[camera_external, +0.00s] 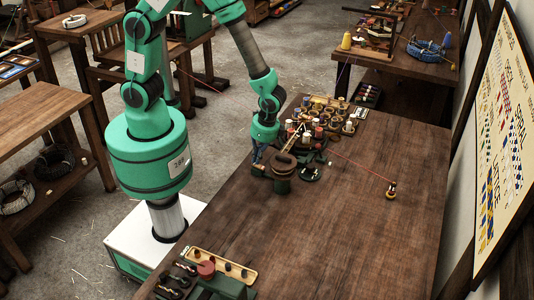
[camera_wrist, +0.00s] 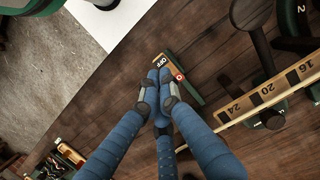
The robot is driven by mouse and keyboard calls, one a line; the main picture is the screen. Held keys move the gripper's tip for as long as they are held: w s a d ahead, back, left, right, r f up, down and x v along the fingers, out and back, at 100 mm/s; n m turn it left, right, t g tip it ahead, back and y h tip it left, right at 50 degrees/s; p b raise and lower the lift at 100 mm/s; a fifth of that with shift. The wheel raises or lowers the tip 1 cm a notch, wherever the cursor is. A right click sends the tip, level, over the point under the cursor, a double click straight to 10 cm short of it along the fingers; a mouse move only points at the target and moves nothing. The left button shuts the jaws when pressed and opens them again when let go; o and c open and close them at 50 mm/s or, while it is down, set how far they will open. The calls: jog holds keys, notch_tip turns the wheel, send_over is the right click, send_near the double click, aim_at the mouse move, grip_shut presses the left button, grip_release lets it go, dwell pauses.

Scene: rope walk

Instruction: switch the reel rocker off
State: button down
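The tips overlap the plate's left side in the picture; contact cannot be told. In the external view my gripper (camera_external: 260,162) points down at the bench's left edge, and the switch cannot be made out.
A wooden scale (camera_wrist: 268,92) marked 16, 20, 24 lies right of the switch. A dark reel stand (camera_external: 283,180) stands just right of my gripper, with crowded spools (camera_external: 318,130) behind. A small item (camera_external: 391,190) ends a red cord. The bench's front (camera_external: 330,240) is mostly clear.

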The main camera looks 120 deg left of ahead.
jog(key=shift+x, duration=0.8)
